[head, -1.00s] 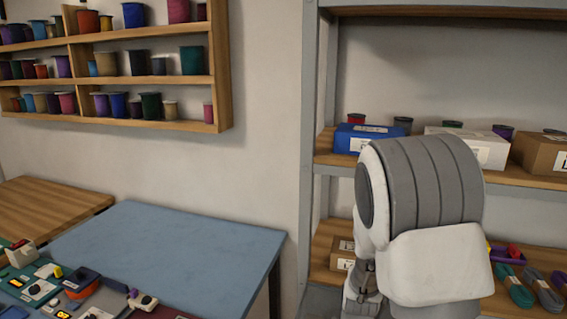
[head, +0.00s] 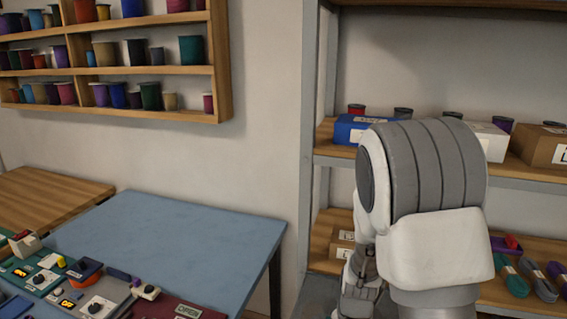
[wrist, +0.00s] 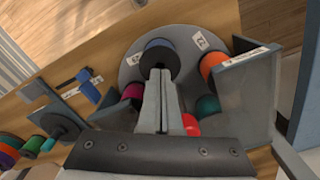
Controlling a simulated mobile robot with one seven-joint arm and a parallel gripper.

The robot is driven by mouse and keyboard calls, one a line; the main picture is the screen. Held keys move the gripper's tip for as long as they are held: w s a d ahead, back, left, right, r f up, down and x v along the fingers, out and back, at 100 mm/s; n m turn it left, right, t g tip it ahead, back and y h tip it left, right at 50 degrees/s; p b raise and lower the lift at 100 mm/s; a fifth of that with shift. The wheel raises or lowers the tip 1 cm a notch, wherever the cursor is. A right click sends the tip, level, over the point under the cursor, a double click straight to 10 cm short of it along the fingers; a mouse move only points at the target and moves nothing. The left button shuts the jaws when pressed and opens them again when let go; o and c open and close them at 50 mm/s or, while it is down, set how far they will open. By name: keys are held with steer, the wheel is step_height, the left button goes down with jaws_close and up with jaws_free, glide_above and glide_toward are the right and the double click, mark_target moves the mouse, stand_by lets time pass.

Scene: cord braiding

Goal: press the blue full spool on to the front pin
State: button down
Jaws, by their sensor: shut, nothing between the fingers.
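My gripper (wrist: 160,78) shows in the wrist view, its two fingers together with nothing between them. The fingertips are at the near side of a dark-flanged spool (wrist: 160,61) with a blue edge showing behind it. This spool is on a round grey plate (wrist: 128,72) with white labels. I cannot tell whether the tips touch its flange, or how far down it sits; any pin under it is hidden. In the head view my own arm hides the gripper and the spools near it.
Around the plate are an orange-red spool (wrist: 212,66), a teal spool (wrist: 207,107), a red one (wrist: 190,124) and a magenta one (wrist: 132,92). A grey upright panel (wrist: 250,85) stands right. A black-flanged spool (wrist: 62,127) is left. In the head view the blue tabletop (head: 175,240) is largely clear.

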steer(key=shift+r+p, duration=2.25)
steer(key=shift+r, duration=0.7)
steer(key=s+a+r+n+t+y, duration=0.1)
steer(key=s+r+n+t, duration=0.25)
steer(key=r, duration=1.25)
steer(key=s+d+r+n+t+h, duration=0.1)
steer(key=s+r+n+t, duration=0.1)
steer(key=s+r+n, duration=0.4)
steer(key=s+v, duration=0.1)
steer(key=v, duration=0.5)
steer(key=shift+s+f, duration=0.15)
steer(key=shift+s, duration=0.15)
steer(key=shift+w, duration=0.1)
